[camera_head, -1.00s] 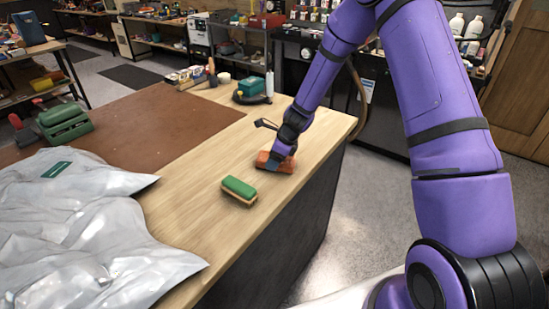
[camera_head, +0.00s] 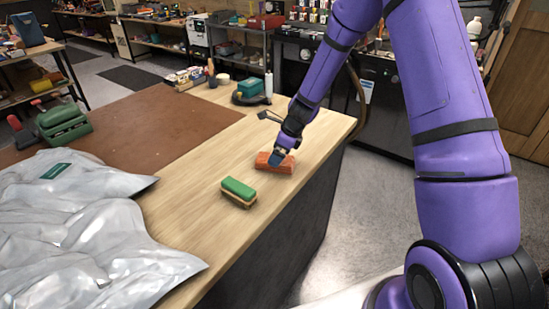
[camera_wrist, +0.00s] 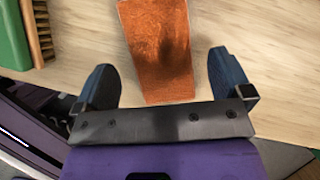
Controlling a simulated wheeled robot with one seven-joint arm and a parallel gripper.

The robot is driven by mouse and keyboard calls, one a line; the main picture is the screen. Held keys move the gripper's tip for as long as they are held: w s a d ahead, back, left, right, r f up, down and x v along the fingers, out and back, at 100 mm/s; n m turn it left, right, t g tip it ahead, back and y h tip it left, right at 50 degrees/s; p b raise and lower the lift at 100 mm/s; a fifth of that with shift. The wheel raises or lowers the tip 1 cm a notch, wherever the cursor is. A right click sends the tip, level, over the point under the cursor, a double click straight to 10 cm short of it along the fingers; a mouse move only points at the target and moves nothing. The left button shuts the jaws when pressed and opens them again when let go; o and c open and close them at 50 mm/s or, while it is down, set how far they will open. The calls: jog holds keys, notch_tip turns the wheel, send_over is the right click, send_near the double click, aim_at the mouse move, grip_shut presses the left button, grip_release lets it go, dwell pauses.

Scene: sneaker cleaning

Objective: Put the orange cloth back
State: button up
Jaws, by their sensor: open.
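The orange cloth (camera_head: 276,164) is a folded, block-like bundle lying on the wooden worktop, near its right edge. In the wrist view the cloth (camera_wrist: 158,50) lies ahead of and between the two fingers, with bare wood showing on both sides of it. My gripper (camera_head: 277,158) is just above the cloth in the head view. In the wrist view my gripper (camera_wrist: 165,85) is open and empty, its dark blue fingertips apart and clear of the cloth.
A green-topped brush (camera_head: 238,190) lies on the worktop in front of the cloth; its bristles (camera_wrist: 38,30) show in the wrist view. A grey plastic bag (camera_head: 90,230) covers the left front. A teal-and-black tool (camera_head: 251,91) stands farther back. Bare wood (camera_head: 215,150) lies left of the cloth.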

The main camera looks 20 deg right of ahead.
jog(key=v, duration=0.8)
jog(key=shift+r, duration=0.3)
jog(key=s+r+n+t+h, duration=0.1)
jog(key=s+r+n, duration=1.2)
jog(key=r, duration=0.7)
jog(key=s+d+r+n+h, duration=0.1)
jog(key=s+r+n, duration=0.1)
jog(key=s, duration=0.5)
jog(key=s+d+r+n+t+h, duration=0.1)
jog(key=s+r+n, duration=0.1)
jog(key=s+n, duration=0.3)
jog(key=s+d+r+n+h, duration=0.1)
jog(key=s+r+n, duration=0.2)
jog(key=s, duration=0.7)
jog(key=shift+s+n+t, duration=0.25)
jog(key=shift+n+t, duration=0.15)
jog(key=shift+n, duration=0.2)
jog(key=shift+d, duration=0.1)
